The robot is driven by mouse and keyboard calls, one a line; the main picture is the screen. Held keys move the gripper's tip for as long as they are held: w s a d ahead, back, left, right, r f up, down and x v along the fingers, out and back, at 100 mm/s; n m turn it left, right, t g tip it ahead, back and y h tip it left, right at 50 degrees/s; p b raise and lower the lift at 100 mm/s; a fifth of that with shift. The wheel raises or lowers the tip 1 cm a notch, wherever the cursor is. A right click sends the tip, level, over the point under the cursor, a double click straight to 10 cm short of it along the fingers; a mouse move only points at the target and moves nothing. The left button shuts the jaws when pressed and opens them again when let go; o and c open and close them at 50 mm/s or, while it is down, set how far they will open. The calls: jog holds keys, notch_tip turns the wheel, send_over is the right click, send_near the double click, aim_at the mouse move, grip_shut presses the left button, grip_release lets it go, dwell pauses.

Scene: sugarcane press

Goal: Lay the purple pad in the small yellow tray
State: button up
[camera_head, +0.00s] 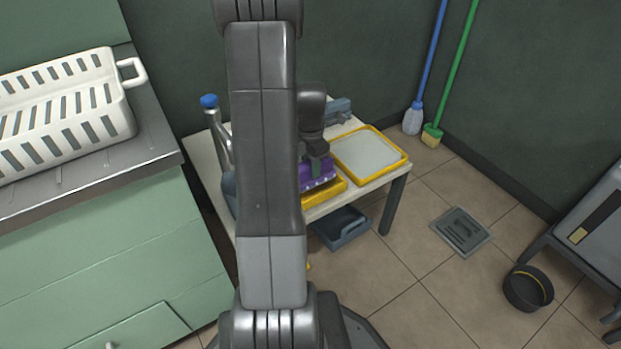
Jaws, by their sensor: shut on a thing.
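The purple pad (319,171) shows just right of my arm, above or at the small yellow tray (325,193) on the small table. My gripper (318,158) is shut on the purple pad from above. My arm hides the left part of the pad and of the small tray. I cannot tell whether the pad touches the tray's floor.
A larger yellow-rimmed tray (398,162) lies right of the small one on the low table (391,179). A blue-topped tap (209,102) stands at the table's left. A dark bin (343,234) is below. A white basket (68,139) sits on the left counter.

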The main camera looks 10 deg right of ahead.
jog(key=shift+f+b, duration=0.65)
jog(key=shift+f, duration=1.15)
jog(key=shift+f, duration=0.1)
jog(key=o, duration=0.9)
notch_tip(320, 180, up, 12)
jog(key=p, duration=0.4)
